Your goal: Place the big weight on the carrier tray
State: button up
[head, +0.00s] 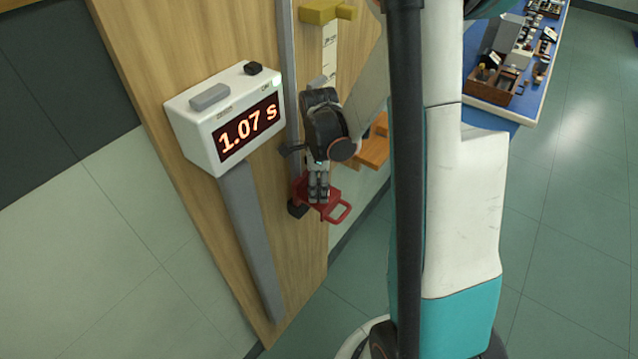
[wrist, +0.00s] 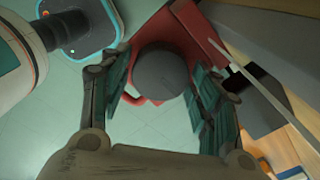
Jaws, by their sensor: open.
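The big weight (wrist: 160,76) is a dark grey round piece between my open fingers in the wrist view. It lies over the red carrier tray (wrist: 190,36), whose loop handle shows behind it. The frames do not clearly show whether its underside touches the tray. In the head view the red carrier tray (head: 329,210) sits low beside the vertical rail. My gripper (head: 318,196) points down right above it; in the wrist view my gripper (wrist: 160,88) has a finger on each side of the weight. The weight is hidden by my fingers in the head view.
A timer box (head: 222,115) reading 1.07 s stands left of the grey rail (head: 288,70) on a wooden board (head: 150,40). An orange-brown block (head: 374,152) is close behind my wrist. A blue bench (head: 545,65) with instruments stands at the upper right. Open floor lies below.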

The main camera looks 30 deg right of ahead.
aim_at(319, 186)
notch_tip(319, 186, up, 12)
jog(key=p, duration=0.2)
jog(key=shift+r+p, duration=0.15)
jog(key=shift+p, duration=0.2)
